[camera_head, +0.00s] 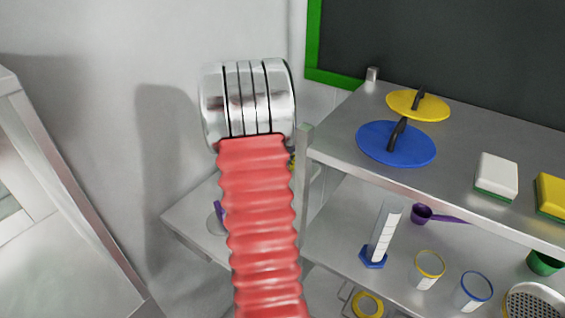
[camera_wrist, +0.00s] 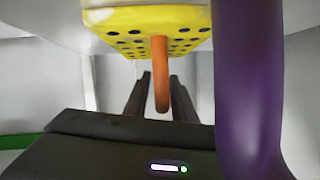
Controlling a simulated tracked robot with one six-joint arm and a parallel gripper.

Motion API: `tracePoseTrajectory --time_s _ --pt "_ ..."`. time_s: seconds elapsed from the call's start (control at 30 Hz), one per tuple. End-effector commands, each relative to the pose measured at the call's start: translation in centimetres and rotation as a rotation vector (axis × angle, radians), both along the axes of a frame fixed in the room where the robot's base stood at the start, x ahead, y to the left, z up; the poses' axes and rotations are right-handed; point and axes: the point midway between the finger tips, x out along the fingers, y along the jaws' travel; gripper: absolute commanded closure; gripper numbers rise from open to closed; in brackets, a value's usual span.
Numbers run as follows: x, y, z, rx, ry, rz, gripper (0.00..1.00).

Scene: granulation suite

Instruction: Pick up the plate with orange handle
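The plate (camera_wrist: 118,20) is yellow with rows of dark holes and shows at the top of the wrist view. Its orange handle (camera_wrist: 161,85) points down in the picture. My gripper (camera_wrist: 160,76) is open, with one dark finger on each side of the handle. Gaps show between the handle and both fingers. In the head view my red arm and metal wrist hide the gripper, and the plate cannot be made out for sure.
A purple bar (camera_wrist: 248,80) stands close on the right of the wrist view. In the head view, a steel shelf unit (camera_head: 350,165) holds blue (camera_head: 375,148) and yellow (camera_head: 405,101) discs, a white block (camera_head: 497,172) and a cylinder (camera_head: 385,232). A wall is behind my arm.

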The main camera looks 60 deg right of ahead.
Motion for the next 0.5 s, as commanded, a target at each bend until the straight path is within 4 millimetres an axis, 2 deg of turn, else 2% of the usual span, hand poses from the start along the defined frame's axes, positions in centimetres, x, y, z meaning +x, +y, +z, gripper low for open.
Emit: tracePoseTrajectory --time_s 0.07,0.3,0.5 --pt "0.00 0.01 0.00 0.000 0.000 0.000 0.82" --pt "0.02 0.01 0.01 0.000 0.000 0.000 0.99" --pt "0.02 0.03 -0.06 0.001 0.000 0.000 1.00"
